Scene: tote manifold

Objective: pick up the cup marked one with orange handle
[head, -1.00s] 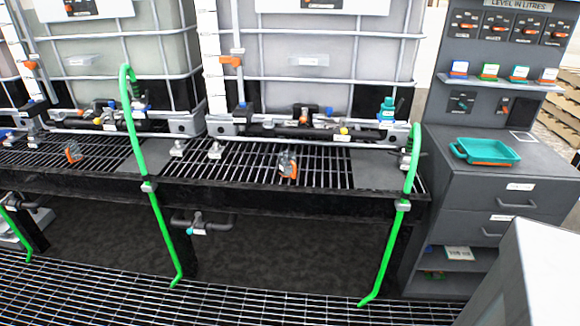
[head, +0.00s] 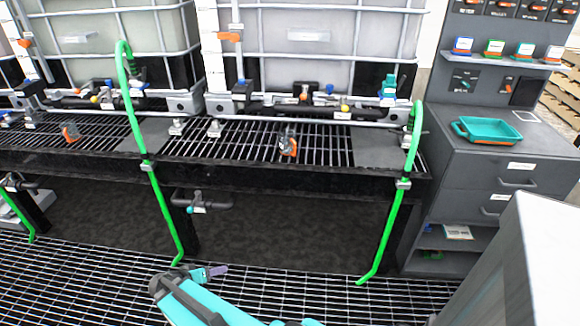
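A small grey cup with an orange handle (head: 288,143) stands on the black grating of the bench, right of the middle of the head view. A second similar cup with orange (head: 70,132) stands on the grating at the left. Any number on either cup is too small to read. My teal arm reaches in from the bottom edge. My gripper (head: 212,272) shows only in part at its end, low over the floor grating, below and in front of the bench and well apart from both cups. I cannot tell whether it is open or shut.
Caged totes (head: 300,45) with pipes and valves stand behind the grating. A grey cabinet (head: 460,185) at the right bears a teal tray (head: 490,122).

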